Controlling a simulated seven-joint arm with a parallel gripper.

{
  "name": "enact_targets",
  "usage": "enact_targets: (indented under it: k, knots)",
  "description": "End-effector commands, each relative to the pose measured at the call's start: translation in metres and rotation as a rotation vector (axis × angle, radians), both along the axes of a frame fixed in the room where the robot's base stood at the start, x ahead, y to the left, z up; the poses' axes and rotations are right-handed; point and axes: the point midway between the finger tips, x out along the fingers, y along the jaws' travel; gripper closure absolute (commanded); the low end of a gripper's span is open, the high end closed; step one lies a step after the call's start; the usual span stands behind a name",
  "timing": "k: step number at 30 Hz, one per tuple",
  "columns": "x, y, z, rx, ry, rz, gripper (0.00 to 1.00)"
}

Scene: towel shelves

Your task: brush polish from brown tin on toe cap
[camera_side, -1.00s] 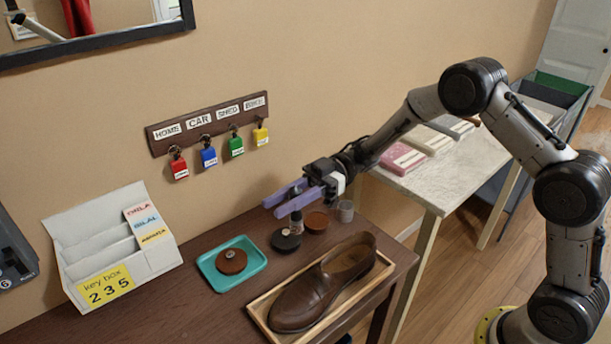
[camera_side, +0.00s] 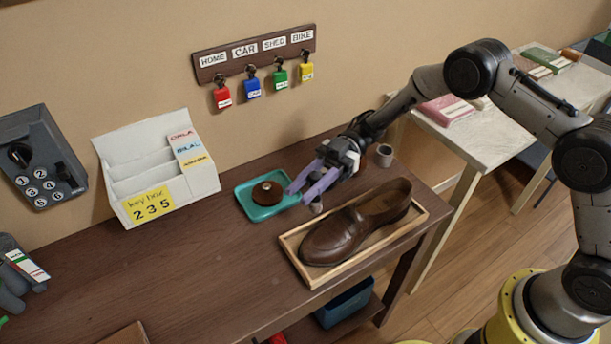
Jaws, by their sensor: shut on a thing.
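A brown leather shoe (camera_side: 345,236) lies in a shallow wooden tray (camera_side: 312,281) on the dark table, its toe cap toward the lower left. My gripper (camera_side: 300,196), with two lavender fingers, is just above and behind the shoe's toe. It is shut on a small dark thing, likely the polish brush (camera_side: 316,207), which shows only in part under the fingers. I cannot tell whether it touches the shoe.
A teal tray (camera_side: 245,205) with a round brown knobbed piece (camera_side: 267,192) sits left of my gripper. A small grey cup (camera_side: 384,155) stands behind the shoe. A white letter holder (camera_side: 152,168) is at the left.

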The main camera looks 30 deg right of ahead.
Motion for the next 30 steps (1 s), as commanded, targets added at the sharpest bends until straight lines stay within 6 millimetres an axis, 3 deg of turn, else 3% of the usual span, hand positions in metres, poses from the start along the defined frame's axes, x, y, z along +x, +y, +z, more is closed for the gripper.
enact_targets:
  k: [9,19,28,30]
  knots:
    - [0.000,0.000,-0.031,0.000,0.001,-0.001,1.00]
    - [-0.030,0.000,-0.034,0.000,0.001,0.000,1.00]
    - [0.002,0.000,-0.036,0.000,-0.002,-0.001,1.00]
    - [-0.006,0.000,-0.036,0.000,0.001,-0.001,1.00]
